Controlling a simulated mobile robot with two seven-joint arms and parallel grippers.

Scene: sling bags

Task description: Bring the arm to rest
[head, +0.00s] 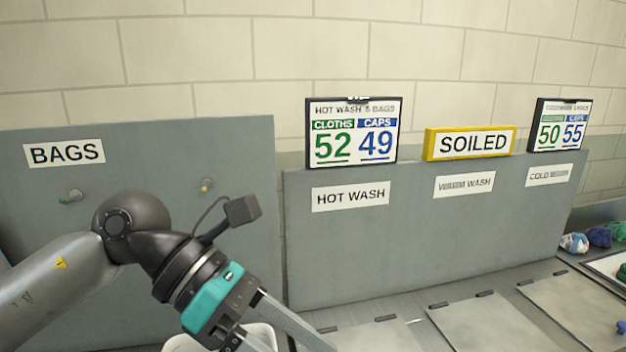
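My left arm comes in from the left, and my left gripper (285,335) points down and to the right at the bottom edge. One long grey finger shows, and the other is mostly cut off by the frame, so I cannot tell whether it is open or shut. Nothing is visibly held. My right arm and gripper are out of view.
A grey board labelled BAGS (64,153) with two pegs stands behind my arm. A white bin (262,334) is partly hidden behind my gripper. A grey panel (400,245) carries wash labels and signs. Rolled cloths (598,237) lie at far right. Flat grey plates (490,322) cover the counter.

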